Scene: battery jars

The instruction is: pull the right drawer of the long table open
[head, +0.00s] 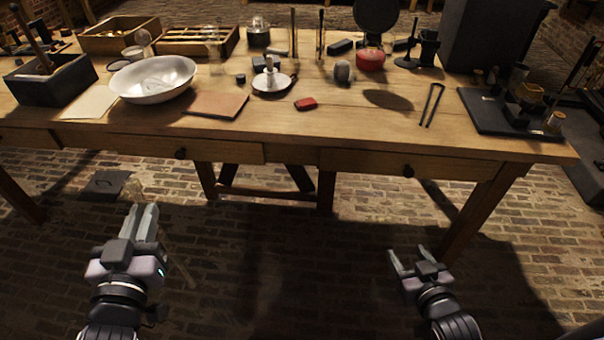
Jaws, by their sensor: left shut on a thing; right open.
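The long wooden table (330,126) runs across the head view. Its right drawer (360,162) is flush with the table's front, with a small dark round knob (408,171) near its middle. The left-hand drawer (225,151) with a dark knob also looks closed. My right gripper (409,253) is open and empty, low in front of the table, below the right drawer's knob and well apart from it. My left gripper (144,216) is at the lower left, in front of the table, its fingers close together on a thing that I cannot make out clearly.
A white bowl (130,80), a red block (306,103), dark tongs (431,105) and a dark tray (505,122) with parts stand on the tabletop. Table legs (326,191) and a crossbar are below. The brick floor (310,290) between my grippers is clear.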

